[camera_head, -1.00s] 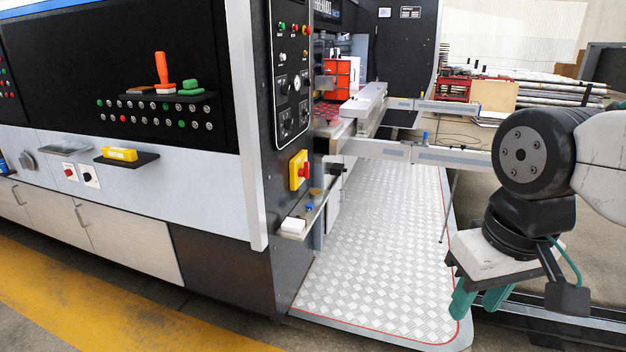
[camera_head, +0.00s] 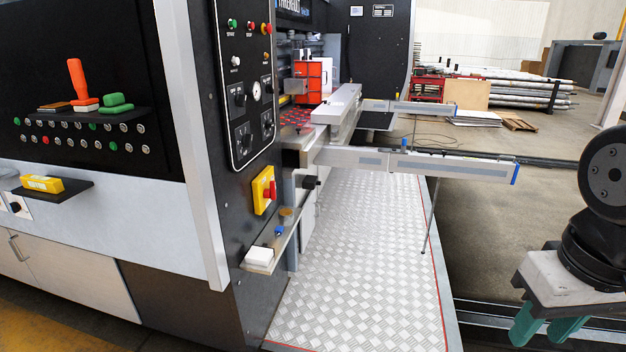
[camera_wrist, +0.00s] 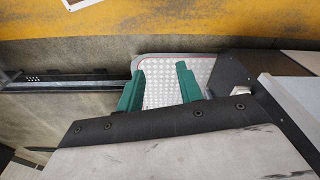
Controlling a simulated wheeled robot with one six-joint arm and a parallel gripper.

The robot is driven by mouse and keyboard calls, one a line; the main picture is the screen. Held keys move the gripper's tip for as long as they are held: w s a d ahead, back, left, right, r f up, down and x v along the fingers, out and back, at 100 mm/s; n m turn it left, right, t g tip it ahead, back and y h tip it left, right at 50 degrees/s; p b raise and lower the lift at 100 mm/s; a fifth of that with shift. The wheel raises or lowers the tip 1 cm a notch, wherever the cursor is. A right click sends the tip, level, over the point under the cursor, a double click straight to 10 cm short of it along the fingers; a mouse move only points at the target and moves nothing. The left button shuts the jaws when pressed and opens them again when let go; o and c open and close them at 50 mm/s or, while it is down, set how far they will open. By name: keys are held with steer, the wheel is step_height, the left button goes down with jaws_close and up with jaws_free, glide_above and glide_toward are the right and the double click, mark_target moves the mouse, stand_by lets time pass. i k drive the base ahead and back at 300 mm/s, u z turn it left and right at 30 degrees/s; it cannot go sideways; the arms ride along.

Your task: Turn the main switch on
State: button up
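The main switch (camera_head: 264,190) is a red rotary knob on a yellow plate, on the narrow black end face of the machine, left of centre in the head view. The way its knob is turned is too small to tell. My gripper (camera_head: 544,331) has teal fingers and hangs at the lower right of the head view, well to the right of the switch and lower. In the wrist view my gripper (camera_wrist: 159,85) is open, with nothing between its fingers. The switch cannot be made out in the wrist view.
A black control panel (camera_head: 247,100) with buttons and knobs sits above the switch. A small metal shelf (camera_head: 285,243) juts out below it, carrying a white box (camera_head: 259,256). Grey rails (camera_head: 420,162) reach out to the right. The checkered metal platform (camera_head: 350,260) is clear.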

mark_target(271, 193)
steer(key=i, duration=0.95)
steer(key=u, duration=0.2)
